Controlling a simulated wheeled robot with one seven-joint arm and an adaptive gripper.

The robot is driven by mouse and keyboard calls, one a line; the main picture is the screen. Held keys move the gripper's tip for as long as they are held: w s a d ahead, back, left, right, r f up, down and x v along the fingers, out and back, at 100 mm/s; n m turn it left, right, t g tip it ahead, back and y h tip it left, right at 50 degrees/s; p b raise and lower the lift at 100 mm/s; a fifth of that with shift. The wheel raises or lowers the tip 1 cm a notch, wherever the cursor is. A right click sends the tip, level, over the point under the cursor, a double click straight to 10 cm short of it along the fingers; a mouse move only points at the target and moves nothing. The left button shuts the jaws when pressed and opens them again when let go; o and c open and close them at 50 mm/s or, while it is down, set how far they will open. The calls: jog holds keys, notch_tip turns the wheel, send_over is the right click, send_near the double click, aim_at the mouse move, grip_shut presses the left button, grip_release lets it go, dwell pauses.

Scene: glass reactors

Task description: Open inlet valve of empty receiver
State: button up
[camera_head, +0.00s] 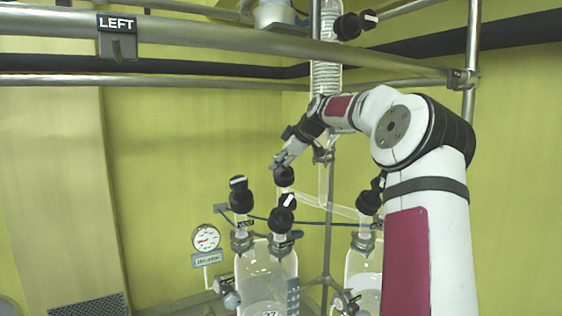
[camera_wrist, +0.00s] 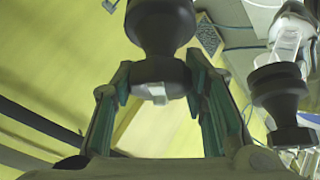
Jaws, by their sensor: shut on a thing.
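My gripper (camera_head: 282,162) is shut on a black valve knob (camera_head: 284,177), reaching it from above. The knob sits at the left end of a slanting glass tube. In the wrist view this knob (camera_wrist: 160,75), with a pale marker bar, is between my two fingers (camera_wrist: 158,88). Below stands a left glass receiver (camera_head: 255,262) with a vent valve (camera_head: 240,195) and another black knob with a white bar (camera_head: 281,217). A right glass receiver (camera_head: 362,265) is partly hidden by my arm. I cannot tell clearly which receiver is empty.
A round pressure gauge (camera_head: 206,238) stands left of the receivers. A steel rail (camera_head: 230,42) with a LEFT sign (camera_head: 116,24) crosses above. Another black valve (camera_wrist: 278,95) is close on the right in the wrist view. A steel post (camera_head: 327,240) stands behind the receivers.

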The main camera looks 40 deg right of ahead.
jog(key=shift+n+g+y, duration=0.4)
jog(key=shift+n, duration=0.5)
jog(key=o, duration=1.2)
